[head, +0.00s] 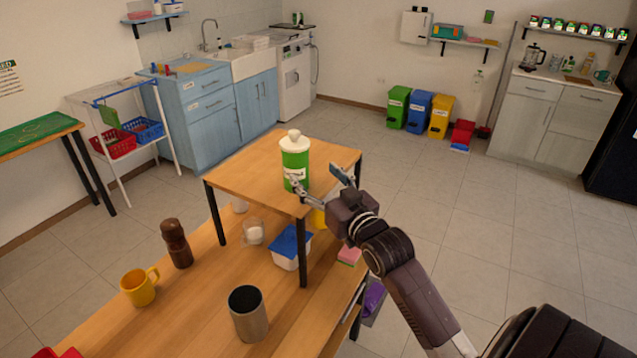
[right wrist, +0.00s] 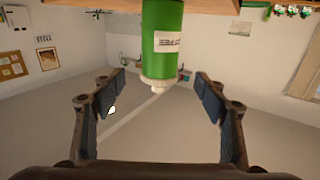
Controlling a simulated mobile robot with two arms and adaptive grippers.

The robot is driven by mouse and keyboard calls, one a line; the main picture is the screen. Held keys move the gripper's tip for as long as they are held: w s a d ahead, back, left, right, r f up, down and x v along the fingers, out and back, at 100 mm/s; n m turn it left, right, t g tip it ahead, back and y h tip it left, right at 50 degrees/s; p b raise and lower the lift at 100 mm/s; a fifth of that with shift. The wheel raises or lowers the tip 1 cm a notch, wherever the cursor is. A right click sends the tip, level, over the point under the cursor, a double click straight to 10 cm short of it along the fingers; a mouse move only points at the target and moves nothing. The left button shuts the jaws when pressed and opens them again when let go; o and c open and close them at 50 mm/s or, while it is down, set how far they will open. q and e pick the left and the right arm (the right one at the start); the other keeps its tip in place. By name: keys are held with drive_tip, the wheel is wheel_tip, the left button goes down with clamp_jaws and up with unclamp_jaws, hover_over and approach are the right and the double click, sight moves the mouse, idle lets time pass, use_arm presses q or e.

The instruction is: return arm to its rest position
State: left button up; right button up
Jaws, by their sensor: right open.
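A green spice dispenser (head: 295,163) with a white lid and a white label stands upright on the small raised wooden shelf (head: 245,177). My right gripper (head: 318,180) is at the shelf's right front edge, close to the dispenser. In the right wrist view the dispenser (right wrist: 162,45) appears upside down, beyond and between the two spread fingertips (right wrist: 166,92). Nothing is between the fingers. My left gripper is not in view.
On the lower wooden table (head: 195,325) are a yellow mug (head: 140,287), a brown pepper mill (head: 177,243), a metal cup (head: 248,313), a glass jar (head: 253,231) and a blue-lidded container (head: 290,246). Open floor (head: 450,215) lies to the right.

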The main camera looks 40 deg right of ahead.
drive_tip(key=shift+s+a, duration=0.1)
drive_tip(key=shift+s, duration=0.35)
